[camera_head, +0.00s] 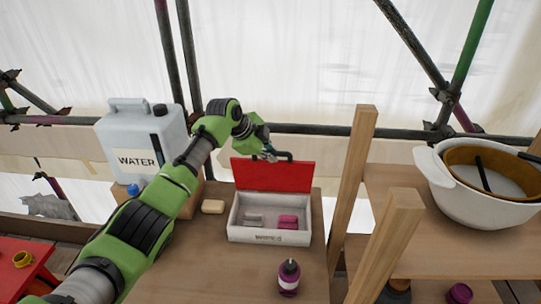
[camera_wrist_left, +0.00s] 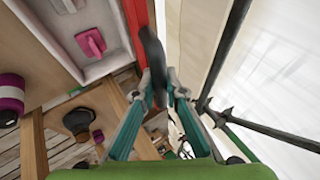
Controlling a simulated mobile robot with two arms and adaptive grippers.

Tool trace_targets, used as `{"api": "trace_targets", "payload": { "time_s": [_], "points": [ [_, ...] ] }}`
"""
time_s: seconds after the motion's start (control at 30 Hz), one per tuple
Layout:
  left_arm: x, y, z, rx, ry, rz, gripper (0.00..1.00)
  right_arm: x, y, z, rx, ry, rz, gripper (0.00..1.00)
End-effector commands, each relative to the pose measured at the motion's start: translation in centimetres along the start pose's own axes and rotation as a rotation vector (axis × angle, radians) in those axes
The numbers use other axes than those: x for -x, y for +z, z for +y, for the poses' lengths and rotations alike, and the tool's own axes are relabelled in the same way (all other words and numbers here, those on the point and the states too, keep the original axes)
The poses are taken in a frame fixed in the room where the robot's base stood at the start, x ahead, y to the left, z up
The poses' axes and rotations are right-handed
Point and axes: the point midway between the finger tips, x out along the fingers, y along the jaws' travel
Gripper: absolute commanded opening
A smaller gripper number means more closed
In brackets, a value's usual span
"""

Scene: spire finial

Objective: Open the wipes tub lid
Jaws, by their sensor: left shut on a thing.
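The wipes tub (camera_head: 269,238) is a white box on the wooden table, with blurred lettering on its front. Its red lid (camera_head: 272,176) stands up open along the back edge, and inside lie a pink item (camera_head: 288,222) and a grey item (camera_head: 253,219). My left gripper (camera_head: 268,153) is at the lid's top edge. In the left wrist view, its teal fingers (camera_wrist_left: 157,88) are shut on a dark curved handle beside the red lid (camera_wrist_left: 134,30). How the handle joins the lid is unclear. My right gripper is not in view.
A white water jug (camera_head: 140,140) stands behind my left arm. A tan block (camera_head: 213,207) lies left of the tub and a purple bottle (camera_head: 289,278) stands in front. Wooden posts (camera_head: 352,190) rise at the right, before a white pot (camera_head: 470,195).

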Motion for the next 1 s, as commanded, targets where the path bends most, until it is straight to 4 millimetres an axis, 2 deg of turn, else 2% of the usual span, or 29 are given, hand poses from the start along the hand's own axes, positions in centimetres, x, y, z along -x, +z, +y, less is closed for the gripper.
{"api": "trace_targets", "payload": {
  "time_s": [0.57, 0.6, 0.67, 1.0],
  "points": [
    [0.05, -0.08, -0.15, -0.003, -0.003, 0.000, 0.00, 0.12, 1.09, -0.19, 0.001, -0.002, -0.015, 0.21],
    [0.04, -0.09, -0.14, -0.003, -0.003, 0.000, 0.16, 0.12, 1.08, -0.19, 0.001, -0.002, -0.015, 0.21],
    [0.04, -0.09, -0.13, -0.002, -0.003, 0.000, 0.29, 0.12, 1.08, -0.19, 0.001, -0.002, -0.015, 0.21],
    [0.03, -0.02, 0.02, -0.001, 0.001, 0.000, 0.29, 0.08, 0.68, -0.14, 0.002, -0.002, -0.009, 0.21]
  ]
}}
